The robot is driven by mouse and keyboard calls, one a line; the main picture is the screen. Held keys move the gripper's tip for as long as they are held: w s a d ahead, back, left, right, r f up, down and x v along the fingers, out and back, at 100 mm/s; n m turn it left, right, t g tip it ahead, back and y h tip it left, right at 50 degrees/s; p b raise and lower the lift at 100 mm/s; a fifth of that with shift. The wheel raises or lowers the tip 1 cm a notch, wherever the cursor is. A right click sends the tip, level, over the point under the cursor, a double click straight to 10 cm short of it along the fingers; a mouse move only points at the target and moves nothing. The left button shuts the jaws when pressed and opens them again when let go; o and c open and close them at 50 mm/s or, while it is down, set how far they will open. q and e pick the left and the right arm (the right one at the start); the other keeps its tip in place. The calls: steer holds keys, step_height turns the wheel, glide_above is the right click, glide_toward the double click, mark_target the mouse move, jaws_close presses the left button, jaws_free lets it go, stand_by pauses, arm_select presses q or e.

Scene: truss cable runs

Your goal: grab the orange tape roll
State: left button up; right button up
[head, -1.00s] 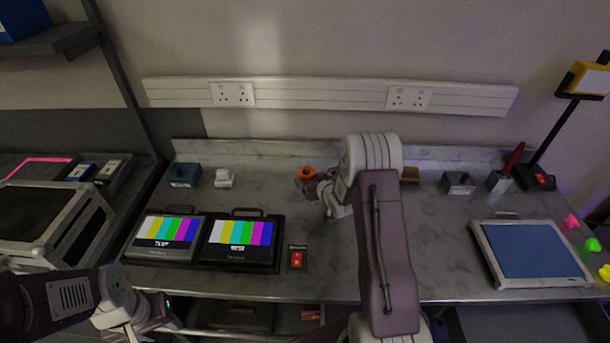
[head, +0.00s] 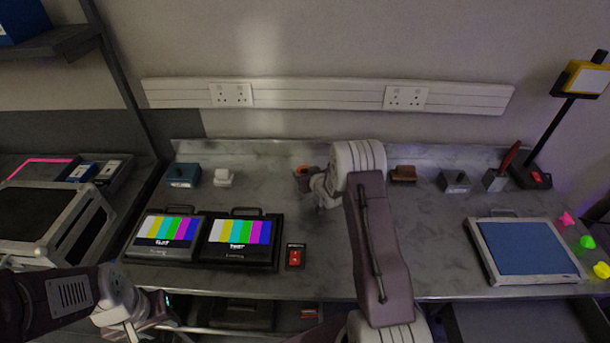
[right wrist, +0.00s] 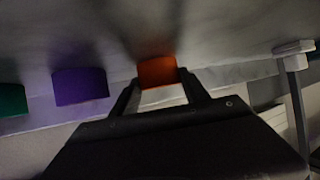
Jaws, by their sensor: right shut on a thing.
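The orange tape roll (right wrist: 157,72) sits between the two fingers of my right gripper (right wrist: 158,88) in the right wrist view. The gripper is shut on it. In the head view only a small orange part of the roll (head: 302,169) shows, near the back of the bench, with my right gripper (head: 305,181) covering the rest. I cannot tell whether the roll still touches the bench. My left gripper (head: 155,314) is low at the left, in front of the bench and away from the roll; its fingers are too unclear to read.
A purple roll (right wrist: 80,86) and a green roll (right wrist: 12,99) stand beside the orange one. Two colour-bar monitors (head: 238,236) and a red switch box (head: 295,257) are at the front. A brown block (head: 403,174) is behind my right arm.

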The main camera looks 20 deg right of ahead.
steer(key=r, duration=0.4)
steer(key=shift+d+r, duration=0.2)
steer(key=shift+d, duration=0.05)
steer(key=s+d+r, duration=0.5)
steer(key=d+r, duration=0.1)
steer(key=d, duration=0.4)
steer(key=shift+s+r+p, duration=0.3)
steer(key=shift+p, duration=0.15)
